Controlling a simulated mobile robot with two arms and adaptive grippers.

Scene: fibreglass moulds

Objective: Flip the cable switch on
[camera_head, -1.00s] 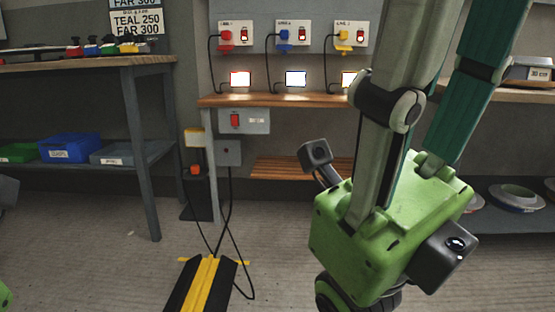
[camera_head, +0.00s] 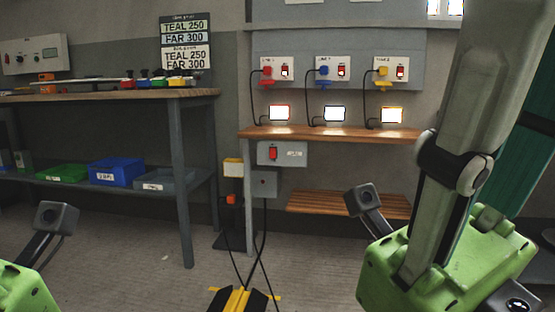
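No part is clearly marked as the cable switch. A grey box (camera_head: 294,154) under the wooden shelf carries a red switch (camera_head: 272,153); its position is too small to read. Three wall plates above carry red (camera_head: 267,72), blue (camera_head: 323,71) and yellow (camera_head: 382,72) plugs with black cables. Each plate has a small red rocker (camera_head: 284,70). An orange piece (camera_head: 231,199) sits on a stand below a yellow box (camera_head: 233,167). My green arm parts show at lower left and lower right, apart from all of these. Neither gripper's fingers can be seen.
Three lit screens (camera_head: 334,113) stand on the wooden shelf (camera_head: 330,133). Black cables run from a small grey box (camera_head: 264,183) down to a black-and-yellow floor ramp (camera_head: 238,300). A workbench (camera_head: 120,94) with bins stands at left. Carpet between is clear.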

